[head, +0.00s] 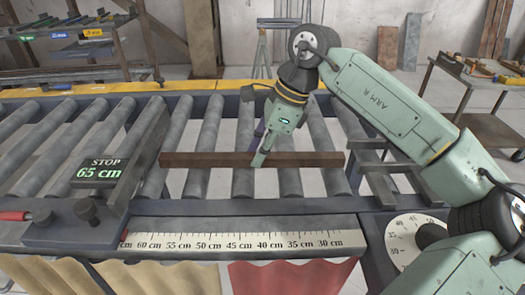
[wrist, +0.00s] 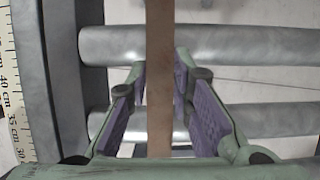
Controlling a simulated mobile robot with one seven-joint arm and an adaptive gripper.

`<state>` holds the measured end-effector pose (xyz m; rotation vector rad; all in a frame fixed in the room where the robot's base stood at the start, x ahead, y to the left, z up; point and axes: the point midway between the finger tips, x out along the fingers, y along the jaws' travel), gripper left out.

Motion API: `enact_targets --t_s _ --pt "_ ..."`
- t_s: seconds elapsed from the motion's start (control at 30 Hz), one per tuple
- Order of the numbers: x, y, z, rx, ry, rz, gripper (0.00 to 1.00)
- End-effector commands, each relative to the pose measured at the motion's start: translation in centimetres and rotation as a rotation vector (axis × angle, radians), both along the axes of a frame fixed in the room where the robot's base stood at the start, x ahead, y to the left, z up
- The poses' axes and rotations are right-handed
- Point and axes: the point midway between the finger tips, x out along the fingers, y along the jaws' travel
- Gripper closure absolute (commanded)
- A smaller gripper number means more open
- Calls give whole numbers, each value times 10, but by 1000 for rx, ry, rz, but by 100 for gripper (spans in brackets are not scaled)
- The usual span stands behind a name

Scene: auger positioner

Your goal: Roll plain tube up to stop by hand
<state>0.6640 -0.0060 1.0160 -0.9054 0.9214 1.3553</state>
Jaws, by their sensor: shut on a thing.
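The plain tube (head: 205,160) is a long brown bar lying level across the grey rollers, parallel to the scale. In the wrist view the tube (wrist: 160,60) runs top to bottom between my purple-padded fingers. My gripper (head: 258,158) points down and is shut on the tube right of its middle. The grey stop (head: 150,150) stands at the left, with a display (head: 102,171) reading "STOP 65 cm". The tube's left end is close to the stop's plate; I cannot tell whether they touch. The tube's right end lies free over the right rollers.
A scale strip (head: 245,240) runs along the front edge. A round dial (head: 412,240) sits at the front right. Yellow and red cloths hang below the scale. A shelf (head: 75,40) stands behind left, a tool cart (head: 470,90) behind right. The rollers beside the tube are clear.

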Motion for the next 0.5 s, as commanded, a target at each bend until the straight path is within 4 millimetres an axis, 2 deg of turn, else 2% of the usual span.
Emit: enact_targets --t_s 0.2,0.47,0.5 --pt "1 14 0 1 -1 3 100" --pt "0 15 0 1 0 1 100" --pt "0 15 0 1 0 1 77"
